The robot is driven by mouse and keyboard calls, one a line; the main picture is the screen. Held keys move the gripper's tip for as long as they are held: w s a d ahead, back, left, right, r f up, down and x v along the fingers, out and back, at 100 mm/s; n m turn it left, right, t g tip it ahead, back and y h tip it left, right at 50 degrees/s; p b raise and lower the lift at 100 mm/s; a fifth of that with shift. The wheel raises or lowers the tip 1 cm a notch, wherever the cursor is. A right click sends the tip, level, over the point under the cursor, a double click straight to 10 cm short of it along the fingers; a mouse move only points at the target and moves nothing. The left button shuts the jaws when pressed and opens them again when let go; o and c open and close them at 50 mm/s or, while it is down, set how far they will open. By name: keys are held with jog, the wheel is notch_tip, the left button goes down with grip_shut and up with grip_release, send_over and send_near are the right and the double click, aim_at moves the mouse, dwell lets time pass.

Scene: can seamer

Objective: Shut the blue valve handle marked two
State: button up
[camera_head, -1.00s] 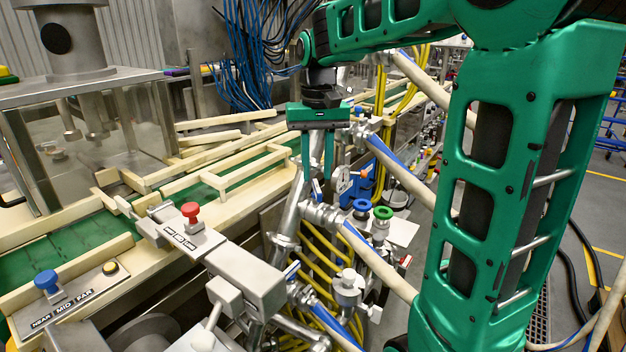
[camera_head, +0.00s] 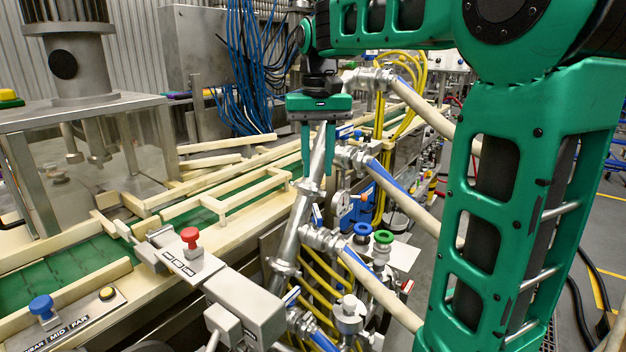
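Several steel valves stand in a row along a slanted steel pipe (camera_head: 290,245), each with a long blue handle. I see an upper blue handle (camera_head: 405,88), a middle blue handle (camera_head: 388,177), a lower one (camera_head: 360,264) and part of another at the bottom (camera_head: 322,338). No number is readable, so I cannot tell which is marked two. My green gripper (camera_head: 317,175) points down in front of the slanted pipe, left of the middle handle in the picture. Its two fingers are apart with nothing seen held between them. Its depth relative to the valves is unclear.
Beige hoses (camera_head: 410,210) run from the valves to the lower right, partly behind my arm. A conveyor (camera_head: 70,262) with wooden rails lies left. A red knob (camera_head: 190,236) sits on a grey box. Blue and green round knobs (camera_head: 383,238) stand near the valves. Yellow hoses hang behind.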

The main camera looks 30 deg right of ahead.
aim_at(317, 210)
jog(key=shift+f, duration=0.1)
notch_tip(317, 210, down, 11)
jog(key=shift+r, duration=0.15)
dwell(0.3)
jog(key=shift+c, duration=0.5)
grip_shut()
